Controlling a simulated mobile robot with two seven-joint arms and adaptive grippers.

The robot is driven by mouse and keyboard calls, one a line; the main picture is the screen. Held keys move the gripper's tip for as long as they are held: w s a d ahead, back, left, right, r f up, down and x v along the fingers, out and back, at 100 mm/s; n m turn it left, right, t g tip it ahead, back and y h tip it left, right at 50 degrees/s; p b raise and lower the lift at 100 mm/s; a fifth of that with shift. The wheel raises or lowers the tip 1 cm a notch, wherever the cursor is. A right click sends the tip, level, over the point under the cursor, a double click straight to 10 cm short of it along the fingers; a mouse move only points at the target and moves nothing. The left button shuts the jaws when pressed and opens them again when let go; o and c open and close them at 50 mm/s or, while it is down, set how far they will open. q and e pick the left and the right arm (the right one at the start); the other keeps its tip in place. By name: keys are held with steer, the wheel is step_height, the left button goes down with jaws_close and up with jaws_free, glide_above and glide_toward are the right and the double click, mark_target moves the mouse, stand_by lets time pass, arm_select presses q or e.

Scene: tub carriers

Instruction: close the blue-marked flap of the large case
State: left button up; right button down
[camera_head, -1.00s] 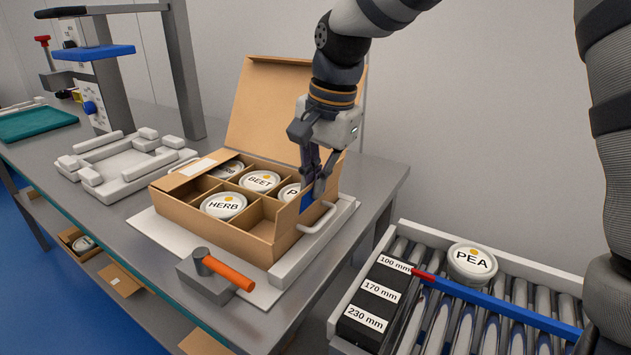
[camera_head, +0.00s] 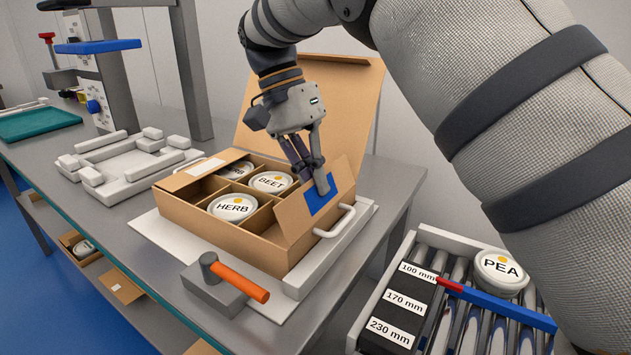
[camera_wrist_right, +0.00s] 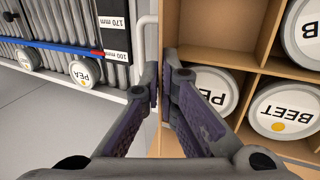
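The large case (camera_head: 220,232) is an open cardboard box with dividers, its lid (camera_head: 345,100) raised at the back. Labelled tubs sit in it: HERB (camera_head: 233,207), BEET (camera_head: 270,182) and a partly hidden one. A PEA tub (camera_wrist_right: 212,90) also shows inside in the right wrist view. The blue-marked flap (camera_head: 293,217) stands up at the case's right end, its blue patch facing me. My right gripper (camera_head: 317,186) straddles its upper edge, one finger over the blue patch, the other behind. The fingers appear closed on it. My left gripper is not in view.
A white handle (camera_head: 335,222) stands just right of the case. A roller conveyor with a PEA tub (camera_head: 499,268) is at right. The opposite flap (camera_head: 190,175) lies folded inward.

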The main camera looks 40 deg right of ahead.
steer(key=shift+g, duration=0.3)
steer(key=c, duration=1.9)
jaws_free()
